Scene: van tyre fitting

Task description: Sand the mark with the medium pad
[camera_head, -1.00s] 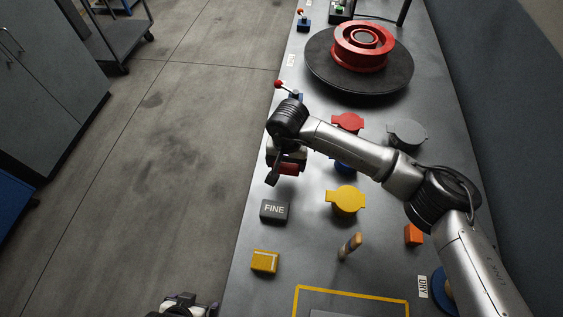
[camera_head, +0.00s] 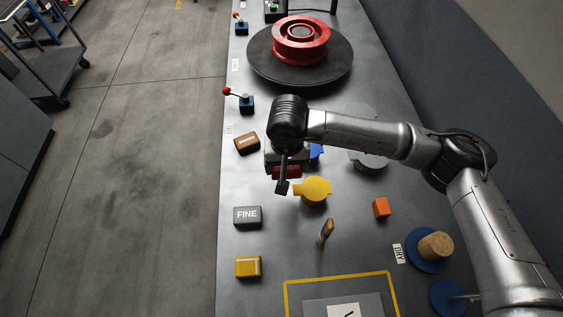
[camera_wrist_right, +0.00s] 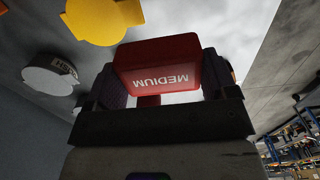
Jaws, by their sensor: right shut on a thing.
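My right gripper (camera_head: 286,168) is shut on the red medium pad (camera_head: 287,173), above the bench beside the yellow lidded thing. In the right wrist view the red pad (camera_wrist_right: 158,66) sits between the fingers, its "MEDIUM" lettering upside down. A grey panel (camera_head: 315,307) lies inside a yellow outline at the bottom edge, partly cut off. A white patch (camera_head: 345,311) with a dark stroke shows on it; I cannot tell if this is the mark. My left gripper is not in view.
On the bench are the grey fine pad (camera_head: 247,216), a brown block (camera_head: 246,142), a yellow block (camera_head: 248,266), an upright wooden-handled tool (camera_head: 326,231), an orange block (camera_head: 381,207) and a yellow lid (camera_head: 316,189). A red wheel (camera_head: 300,40) sits on a dark turntable (camera_head: 262,68).

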